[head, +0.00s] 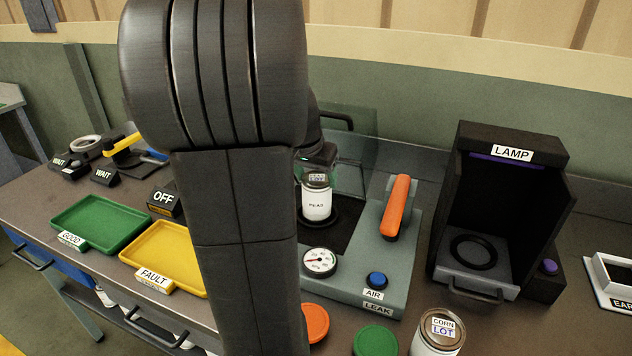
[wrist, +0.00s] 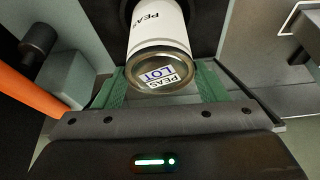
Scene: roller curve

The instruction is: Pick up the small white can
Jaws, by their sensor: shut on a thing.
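The small white can (head: 316,204), labelled PEAS, stands upright on the dark round seat of the leak station (head: 400,262). In the wrist view the can (wrist: 160,42) shows its metal lid with a PEAS LOT label toward me. My gripper (wrist: 164,86) is shut on it near the lid, with a green finger pad on each side. In the head view my gripper (head: 318,160) comes down over the can from above, partly hidden by my arm. I cannot tell whether the can's base touches the seat.
An orange lever (head: 397,207) stands right of the can, with a clear panel behind. A gauge (head: 320,262) and blue AIR button (head: 377,279) are in front. A CORN can (head: 438,335) is at the front edge. The LAMP box (head: 505,210) is right; green (head: 100,222) and yellow trays (head: 165,258) are left.

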